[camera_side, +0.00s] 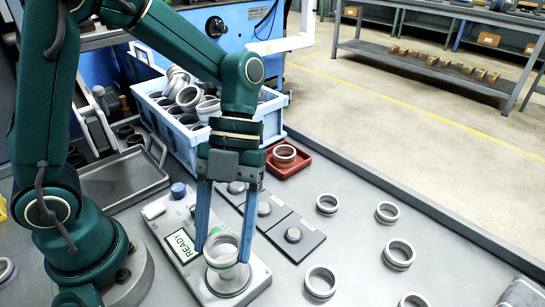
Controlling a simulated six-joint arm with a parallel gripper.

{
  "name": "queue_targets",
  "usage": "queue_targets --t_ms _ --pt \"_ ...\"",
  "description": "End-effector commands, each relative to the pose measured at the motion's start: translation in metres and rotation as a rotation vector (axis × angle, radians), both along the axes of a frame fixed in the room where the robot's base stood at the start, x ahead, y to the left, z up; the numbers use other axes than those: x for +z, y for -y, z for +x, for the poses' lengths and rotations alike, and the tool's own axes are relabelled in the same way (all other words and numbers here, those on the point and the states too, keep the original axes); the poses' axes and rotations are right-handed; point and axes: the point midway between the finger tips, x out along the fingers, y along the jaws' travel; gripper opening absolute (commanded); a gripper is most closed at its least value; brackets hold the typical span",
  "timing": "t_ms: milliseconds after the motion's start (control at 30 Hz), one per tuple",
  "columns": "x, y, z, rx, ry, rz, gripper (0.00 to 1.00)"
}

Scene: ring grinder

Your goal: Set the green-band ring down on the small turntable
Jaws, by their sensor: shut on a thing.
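The small turntable (229,284) is a round disc on the grey READY unit (258,284), directly below the ring. The ring looks upright and roughly centred over the disc. I cannot tell whether its lower edge touches the disc.
A blue crate (180,143) full of rings stands behind. A red tray (284,168) holds one ring. Dark plates with round knobs (293,235) lie right of the unit. Several loose rings, including one (320,282), are spread over the grey table at right, with bare room between them.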

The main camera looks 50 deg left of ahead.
Motion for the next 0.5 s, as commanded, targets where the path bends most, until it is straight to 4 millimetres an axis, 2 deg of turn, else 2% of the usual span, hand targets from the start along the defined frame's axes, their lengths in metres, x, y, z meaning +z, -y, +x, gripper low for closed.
queue_targets --t_ms 500 --pt "-0.035 0.0 0.0 0.004 -0.002 0.0 0.02"
